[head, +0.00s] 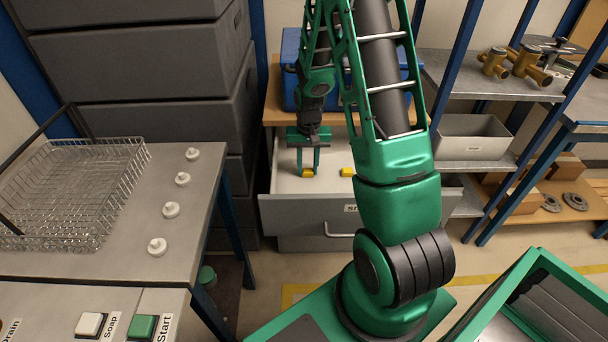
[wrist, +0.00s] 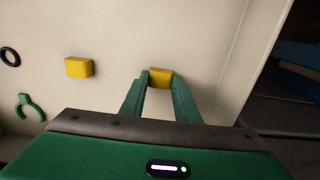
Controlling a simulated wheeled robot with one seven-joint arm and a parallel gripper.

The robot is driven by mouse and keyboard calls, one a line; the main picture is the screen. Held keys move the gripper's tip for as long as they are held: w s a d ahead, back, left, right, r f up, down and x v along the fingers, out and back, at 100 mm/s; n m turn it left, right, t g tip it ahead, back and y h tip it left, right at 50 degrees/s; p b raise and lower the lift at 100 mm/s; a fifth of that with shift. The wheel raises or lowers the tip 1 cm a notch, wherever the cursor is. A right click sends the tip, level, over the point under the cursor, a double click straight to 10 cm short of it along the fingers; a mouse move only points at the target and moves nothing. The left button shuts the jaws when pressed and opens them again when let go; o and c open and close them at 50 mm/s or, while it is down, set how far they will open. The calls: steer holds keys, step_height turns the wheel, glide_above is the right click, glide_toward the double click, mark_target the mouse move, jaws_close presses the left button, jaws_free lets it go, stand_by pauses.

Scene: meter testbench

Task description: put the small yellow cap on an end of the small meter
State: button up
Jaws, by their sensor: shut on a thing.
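My gripper (head: 308,170) is low inside an open drawer (head: 310,208), shut on a small yellow cap (head: 307,173). In the wrist view the cap (wrist: 161,76) sits between the tips of the green fingers (wrist: 160,82). I cannot tell whether it touches the drawer floor. A second yellow cap (head: 347,172) lies apart on the drawer floor; in the wrist view it is to the left (wrist: 78,67). I cannot make out the small meter for certain; brass-coloured bodies (head: 528,62) stand on the shelf at the right.
A black ring (wrist: 10,56) and a green hook-shaped thing (wrist: 30,107) lie at the left in the wrist view. A wire basket (head: 100,150) and several white knobs (head: 171,210) are on the left table. A blue box (head: 290,62) stands behind the drawer. A grey bin (head: 468,140) is on the right shelf.

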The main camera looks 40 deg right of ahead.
mark_target(308, 170)
steer(key=shift+r, duration=3.5)
